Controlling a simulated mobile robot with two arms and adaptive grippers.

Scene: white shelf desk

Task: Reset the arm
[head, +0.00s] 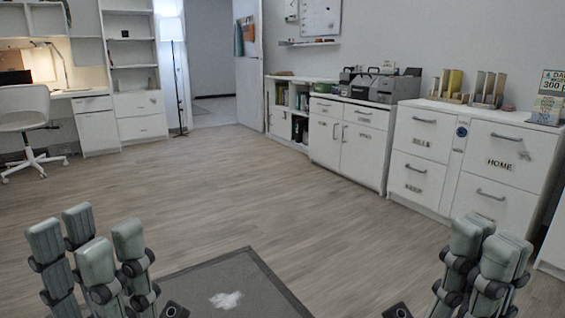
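My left gripper (88,245) is at the bottom left of the head view. Its grey-green fingers point up and stand apart with nothing between them. My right gripper (486,252) is at the bottom right, also pointing up. Its fingers overlap closely in this view, so its opening is hard to judge. I see no object held in either gripper. Both are in front of the open floor, away from the furniture.
White cabinets (425,165) with drawers line the right wall, with boxes and file holders on top. A white desk (78,92) and swivel chair (22,122) stand at the left. A floor lamp (172,30) is near the doorway. The wooden floor (215,185) between is clear.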

